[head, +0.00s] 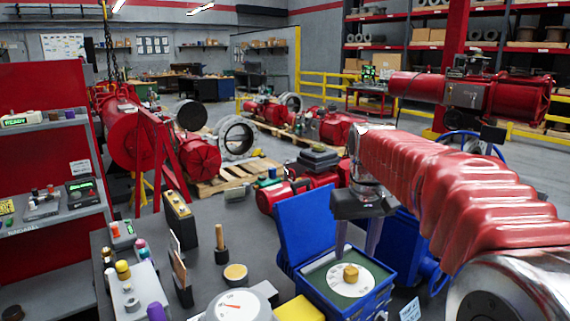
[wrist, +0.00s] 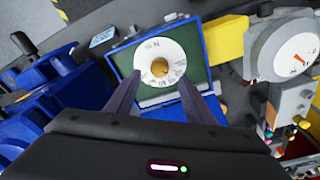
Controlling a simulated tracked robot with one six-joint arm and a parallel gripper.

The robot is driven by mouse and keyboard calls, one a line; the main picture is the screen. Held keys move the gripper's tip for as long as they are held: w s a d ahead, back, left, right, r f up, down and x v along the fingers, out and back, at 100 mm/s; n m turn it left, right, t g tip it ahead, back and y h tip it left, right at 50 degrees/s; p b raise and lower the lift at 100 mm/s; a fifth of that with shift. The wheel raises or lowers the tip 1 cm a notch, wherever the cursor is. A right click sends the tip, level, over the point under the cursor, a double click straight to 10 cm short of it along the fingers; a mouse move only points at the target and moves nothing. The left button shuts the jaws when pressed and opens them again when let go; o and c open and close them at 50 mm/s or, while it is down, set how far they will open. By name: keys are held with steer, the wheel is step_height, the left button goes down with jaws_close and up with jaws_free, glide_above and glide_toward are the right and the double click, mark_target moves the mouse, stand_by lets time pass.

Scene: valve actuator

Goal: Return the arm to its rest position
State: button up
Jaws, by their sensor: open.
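My arm, in a red ribbed sleeve, reaches in from the right in the head view. My gripper (head: 355,238) hangs pointing down over an open blue box (head: 345,305). In the wrist view my gripper (wrist: 158,100) shows two dark fingers spread apart, with nothing between them. A white dial plate with a brass knob (head: 350,273) sits in the box. The dial (wrist: 160,62) also shows in the wrist view, just beyond the fingertips. The fingers look apart from the knob; their exact height above it is hard to tell.
The box's blue lid (head: 305,217) stands open behind the dial. A round gauge (head: 237,305), a wooden-handled tool (head: 221,240) and a black-and-yellow case (head: 180,218) are on the bench to the left. A blue handwheel (head: 470,145) and red actuator (head: 470,92) stand behind my arm.

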steer(key=s+f+t, duration=0.2)
steer(key=s+f, duration=0.1)
steer(key=s, duration=0.9)
steer(key=s+f+m+t, duration=0.1)
steer(key=s+f+t, duration=0.1)
steer(key=s, duration=1.1)
steer(key=shift+a+f, duration=0.25)
steer(key=shift+f, duration=0.55)
